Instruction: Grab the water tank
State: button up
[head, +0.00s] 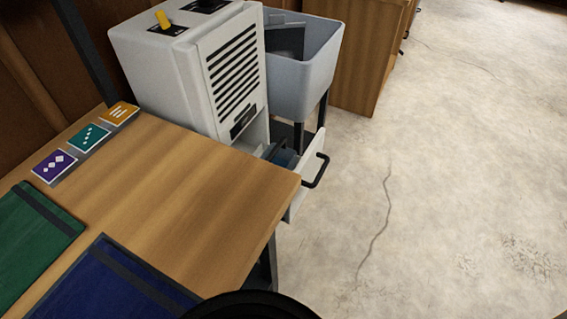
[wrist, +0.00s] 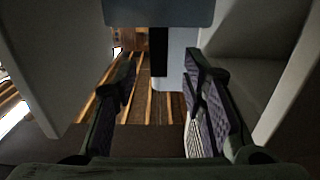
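A white dehumidifier (head: 232,75) with a slatted front stands beyond the wooden table. Low at its front, a white drawer-like water tank (head: 303,190) with a black handle (head: 317,171) sticks out past the table's corner. Part of its bluish inside shows, and the table hides the rest. My gripper (wrist: 160,62) shows in the wrist view with its two dark padded fingers apart and nothing held between them. I cannot make out the gripper in the head view. Pale surfaces surround the fingers in the wrist view; I cannot tell surely which parts they are.
The wooden table (head: 190,195) carries a green book (head: 32,240), a blue book (head: 125,290) and three coloured cards (head: 88,138). A grey utility sink (head: 300,75) and a wooden cabinet (head: 362,55) stand behind. The cracked concrete floor (head: 450,180) at right is clear.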

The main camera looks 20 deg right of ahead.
aim_at(270, 155)
jog(key=p+x, duration=0.1)
jog(key=x, duration=0.3)
jog(key=shift+w+d+r, duration=0.1)
jog(key=shift+w+d, duration=0.05)
jog(key=shift+d, duration=0.1)
jog(key=p+x, duration=0.3)
jog(key=x, duration=0.2)
jog(key=shift+r, duration=0.1)
jog(key=shift+w+d, duration=0.15)
jog(key=shift+c, duration=0.4)
grip_shut()
dwell(0.3)
